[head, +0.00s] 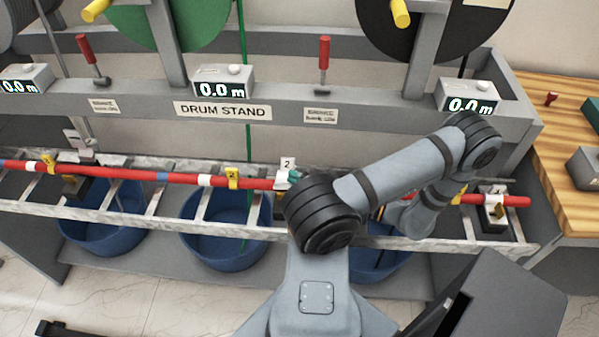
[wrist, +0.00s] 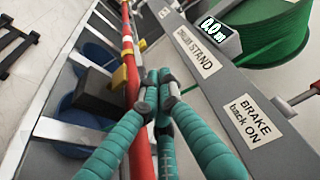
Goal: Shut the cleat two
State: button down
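Cleat two is marked by a white "2" plate (head: 288,163) at the middle of the rack. A small white part (head: 282,181) shows there beside the red cable (head: 150,175), next to my teal fingertips (head: 294,175). My arm hides the rest of this cleat in the head view. In the wrist view, a dark block (wrist: 93,92) lies left of the red cable (wrist: 130,75). My gripper (wrist: 157,82) is over the cable's right side there, with its tips together. I see nothing clearly held between them. Whether the cleat's top is open is hidden.
The cable lies along a grey ladder rack with yellow tags (head: 232,177). Another cleat (head: 493,210) is at the right end, and one at the left has an upright grey arm (head: 78,138). The drum stand (head: 330,100) with red brake levers (head: 324,58) stands behind. Blue bins (head: 222,243) are below.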

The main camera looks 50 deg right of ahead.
jog(key=shift+s+a+f, duration=0.15)
jog(key=shift+a+f, duration=0.1)
jog(key=shift+f, duration=0.05)
jog(key=shift+s+f, duration=0.1)
dwell(0.5)
